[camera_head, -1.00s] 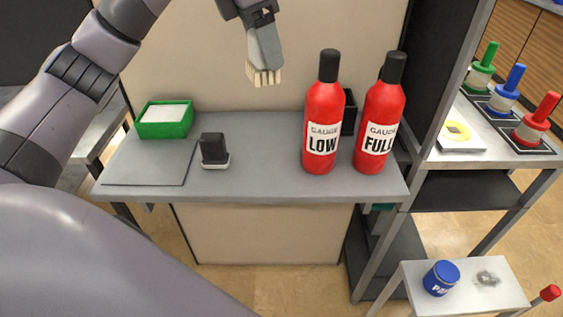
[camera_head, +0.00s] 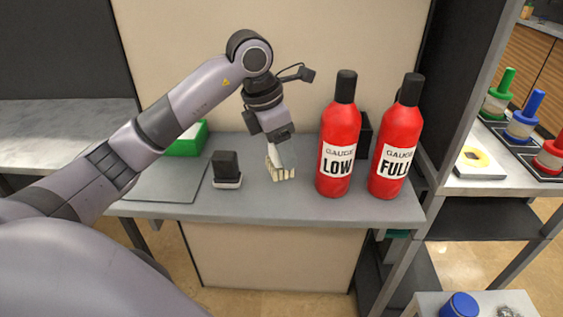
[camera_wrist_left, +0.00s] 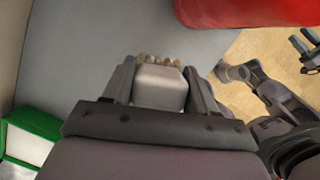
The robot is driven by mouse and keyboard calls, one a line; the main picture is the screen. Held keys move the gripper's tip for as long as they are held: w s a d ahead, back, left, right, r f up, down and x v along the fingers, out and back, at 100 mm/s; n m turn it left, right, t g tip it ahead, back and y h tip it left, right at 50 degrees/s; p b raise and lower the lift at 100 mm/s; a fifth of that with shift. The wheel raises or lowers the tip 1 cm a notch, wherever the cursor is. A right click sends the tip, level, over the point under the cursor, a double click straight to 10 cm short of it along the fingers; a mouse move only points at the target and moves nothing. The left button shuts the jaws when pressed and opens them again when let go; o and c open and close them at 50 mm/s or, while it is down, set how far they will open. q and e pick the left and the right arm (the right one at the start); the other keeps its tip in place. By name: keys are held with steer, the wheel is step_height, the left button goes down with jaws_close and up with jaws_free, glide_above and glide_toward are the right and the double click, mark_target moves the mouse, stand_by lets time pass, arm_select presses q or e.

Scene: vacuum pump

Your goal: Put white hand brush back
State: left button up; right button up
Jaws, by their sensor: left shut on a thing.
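The white hand brush (camera_head: 275,158) with pale bristles is in my left gripper (camera_head: 278,142), just above or touching the grey table (camera_head: 300,209); I cannot tell which. In the left wrist view the brush (camera_wrist_left: 160,87) sits between the two fingers of the gripper, which is shut on it, with its bristles pointing away. A dark block on a white base (camera_head: 227,168) stands to the left of the brush.
Two red bottles, marked LOW (camera_head: 339,140) and FULL (camera_head: 396,145), stand close to the right of the brush. A green tray (camera_head: 188,143) is partly hidden behind my left arm. A flat grey plate (camera_head: 165,184) lies at the left. The table front between block and bottles is clear.

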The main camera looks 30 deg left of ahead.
arm_select(q)
steer(key=shift+f, duration=1.9)
steer(key=shift+f, duration=0.15)
steer(key=o, duration=1)
steer(key=shift+r, duration=0.2)
steer(key=v, duration=1.2)
